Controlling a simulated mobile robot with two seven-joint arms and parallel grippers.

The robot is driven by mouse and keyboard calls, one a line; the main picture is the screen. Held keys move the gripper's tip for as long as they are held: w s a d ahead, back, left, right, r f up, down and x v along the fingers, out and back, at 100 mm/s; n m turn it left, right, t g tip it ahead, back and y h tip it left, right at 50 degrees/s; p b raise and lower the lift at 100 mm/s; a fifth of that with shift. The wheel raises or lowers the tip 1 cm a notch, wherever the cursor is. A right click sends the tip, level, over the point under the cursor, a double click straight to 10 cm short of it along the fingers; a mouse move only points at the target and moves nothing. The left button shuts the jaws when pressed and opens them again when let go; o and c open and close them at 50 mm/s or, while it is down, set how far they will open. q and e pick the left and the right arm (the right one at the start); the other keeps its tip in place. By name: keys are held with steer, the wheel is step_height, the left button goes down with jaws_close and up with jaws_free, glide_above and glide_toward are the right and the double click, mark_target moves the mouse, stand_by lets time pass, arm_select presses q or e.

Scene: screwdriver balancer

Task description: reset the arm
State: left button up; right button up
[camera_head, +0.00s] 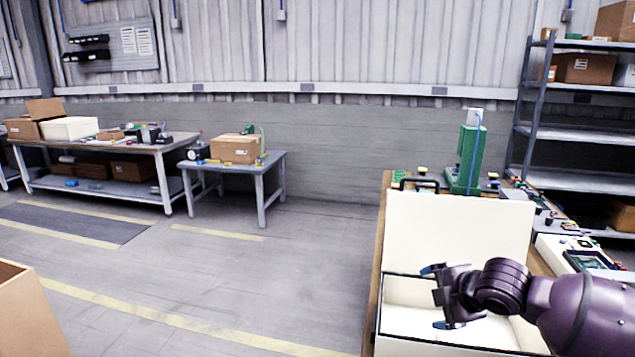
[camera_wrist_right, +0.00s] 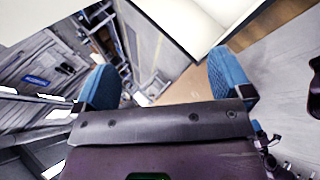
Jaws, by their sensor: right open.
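My right gripper (camera_head: 440,297) is in front of an open white case (camera_head: 458,232) on the workbench at the right of the head view. Its arm comes in from the right edge, and the fingers point left over the case's lower part. In the right wrist view its two blue fingertips (camera_wrist_right: 160,82) are wide apart with nothing between them. Part of a white surface shows beyond them at the top of that view. My left gripper does not show.
A green press-like tool (camera_head: 466,155) stands on the bench behind the case. A metal shelf (camera_head: 575,130) rises at the right. Two grey tables, one with a cardboard box (camera_head: 234,149), stand at the back left. A cardboard box (camera_head: 28,315) is at the lower left. The middle floor is clear.

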steer(key=s+a+f+m+t+y, duration=0.1)
steer(key=f+m, duration=0.1)
steer(key=m, duration=0.1)
steer(key=s+a+f+m+t+y, duration=0.1)
steer(key=s+a+f+m+t, duration=0.1)
steer(key=m, duration=0.1)
steer(key=s+a+f+m+t, duration=0.1)
steer(key=s+f+m+t, duration=0.1)
steer(key=m, duration=0.2)
steer(key=shift+s+a+f+y, duration=0.1)
steer(key=shift+s+a+y, duration=0.05)
steer(key=shift+y, duration=0.25)
steer(key=s+d+f+m+g+h, duration=0.1)
steer(key=s+d+f+m+h, duration=0.2)
steer(key=s+f, duration=0.7)
steer(key=s+d+f+m+g+h, duration=0.1)
steer(key=s+d+f+m+h, duration=0.2)
steer(key=s+f, duration=0.7)
steer(key=s+d+m, duration=0.2)
steer(key=s+m, duration=0.2)
steer(key=s, duration=0.1)
steer(key=shift+s+d+h, duration=0.15)
steer(key=shift+d+h, duration=0.1)
steer(key=shift+h, duration=0.15)
